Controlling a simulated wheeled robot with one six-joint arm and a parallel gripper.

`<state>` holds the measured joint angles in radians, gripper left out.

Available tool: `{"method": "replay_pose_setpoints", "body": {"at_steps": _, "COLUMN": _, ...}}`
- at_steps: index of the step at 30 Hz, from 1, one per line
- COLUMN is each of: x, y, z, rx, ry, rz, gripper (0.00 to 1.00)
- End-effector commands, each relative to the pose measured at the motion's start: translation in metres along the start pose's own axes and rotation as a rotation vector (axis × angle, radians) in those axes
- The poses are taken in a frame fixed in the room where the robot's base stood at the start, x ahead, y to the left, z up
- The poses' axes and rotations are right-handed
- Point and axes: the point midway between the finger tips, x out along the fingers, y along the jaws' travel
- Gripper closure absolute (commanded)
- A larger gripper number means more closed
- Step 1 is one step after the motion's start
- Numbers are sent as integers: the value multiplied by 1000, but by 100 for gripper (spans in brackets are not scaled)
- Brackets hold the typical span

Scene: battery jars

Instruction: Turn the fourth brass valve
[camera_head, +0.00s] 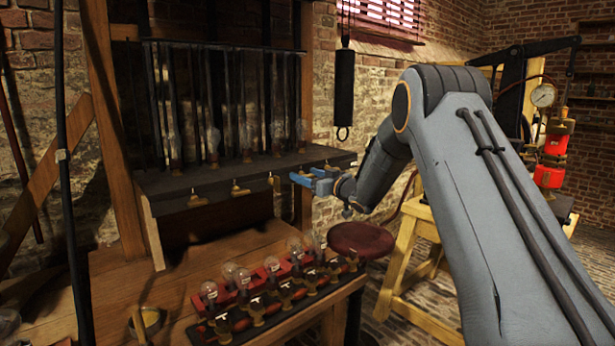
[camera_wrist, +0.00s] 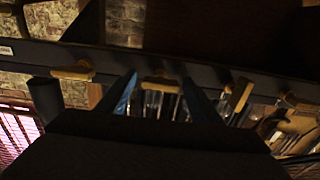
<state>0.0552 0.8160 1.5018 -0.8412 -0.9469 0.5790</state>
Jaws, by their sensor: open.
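Several brass valves sit along the front edge of a dark shelf (camera_head: 215,182). From the left in the head view, the first valve (camera_head: 197,198) and second valve (camera_head: 238,188) lie level; the third (camera_head: 273,180) is turned upright. My blue-fingered gripper (camera_head: 300,179) is open at the shelf front, right of the third, and hides the fourth there. In the wrist view the apparent fourth valve (camera_wrist: 160,82) lies crosswise between the two spread fingers. The upright third (camera_wrist: 240,92) is right of them, another valve (camera_wrist: 72,73) left. Contact cannot be told.
Glass bulbs (camera_head: 214,140) stand on the shelf above the valves. A lower bench (camera_head: 150,285) carries a row of red-based bulbs (camera_head: 272,266) and brass fittings. A dark red stool (camera_head: 361,239) stands right of it. A black cylinder (camera_head: 344,85) hangs behind the gripper.

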Motion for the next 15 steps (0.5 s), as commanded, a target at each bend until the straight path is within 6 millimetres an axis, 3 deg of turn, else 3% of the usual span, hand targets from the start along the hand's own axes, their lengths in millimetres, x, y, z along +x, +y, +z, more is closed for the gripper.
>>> {"method": "replay_pose_setpoints", "body": {"at_steps": 1, "x": 0, "y": 0, "z": 0, "rx": 0, "ry": 0, "rz": 0, "gripper": 46}}
{"method": "replay_pose_setpoints", "body": {"at_steps": 7, "x": 0, "y": 0, "z": 0, "rx": 0, "ry": 0, "rz": 0, "gripper": 79}}
{"method": "replay_pose_setpoints", "body": {"at_steps": 15, "x": 0, "y": 0, "z": 0, "rx": -22, "ry": 0, "rz": 0, "gripper": 82}}
